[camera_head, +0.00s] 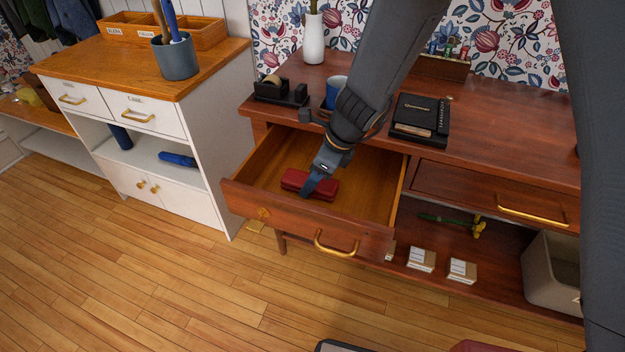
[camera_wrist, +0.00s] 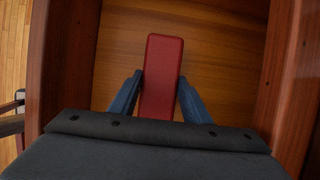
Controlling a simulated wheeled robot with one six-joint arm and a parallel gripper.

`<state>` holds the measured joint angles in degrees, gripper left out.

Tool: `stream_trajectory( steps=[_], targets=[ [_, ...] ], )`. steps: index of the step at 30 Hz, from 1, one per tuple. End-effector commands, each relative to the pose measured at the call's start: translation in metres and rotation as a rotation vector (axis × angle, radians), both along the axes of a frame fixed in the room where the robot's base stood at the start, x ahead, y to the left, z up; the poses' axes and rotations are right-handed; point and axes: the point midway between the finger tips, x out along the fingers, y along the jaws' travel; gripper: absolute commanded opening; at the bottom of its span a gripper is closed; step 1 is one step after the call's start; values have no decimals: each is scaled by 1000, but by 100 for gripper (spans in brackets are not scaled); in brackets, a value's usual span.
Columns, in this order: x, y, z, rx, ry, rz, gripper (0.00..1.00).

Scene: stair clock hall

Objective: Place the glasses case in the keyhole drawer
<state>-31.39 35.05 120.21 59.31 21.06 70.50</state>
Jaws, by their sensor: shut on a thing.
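The red glasses case (camera_head: 296,180) is inside the open drawer (camera_head: 376,205) of the brown desk. The drawer front has a brass keyhole plate (camera_head: 263,212) and a brass handle. My gripper (camera_head: 313,190) reaches down into the drawer at the case. In the wrist view the blue fingers of my gripper (camera_wrist: 157,95) are on both sides of the glasses case (camera_wrist: 162,60), shut on it. The wooden drawer floor (camera_wrist: 215,50) lies beneath the case. I cannot tell whether the case touches the floor.
A second drawer (camera_head: 490,190) to the right is closed. On the desktop are a tape dispenser (camera_head: 280,90), a black notebook (camera_head: 420,117) and a white vase (camera_head: 313,40). A white cabinet (camera_head: 215,150) stands left. The shelf below holds small boxes (camera_head: 421,259) and a grey bin (camera_head: 550,272).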

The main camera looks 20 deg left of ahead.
Motion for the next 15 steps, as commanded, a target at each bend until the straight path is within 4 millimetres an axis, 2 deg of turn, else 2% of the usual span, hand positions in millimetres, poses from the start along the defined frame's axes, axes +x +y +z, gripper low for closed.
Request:
stream_trajectory(
  steps=[9,10,13,15],
  targets=[
    [0,0,-3,0,0,0,20],
    [0,0,-3,0,0,0,47],
    [0,0,-2,0,0,0,62],
    [0,0,-2,0,0,0,62]
  ],
)
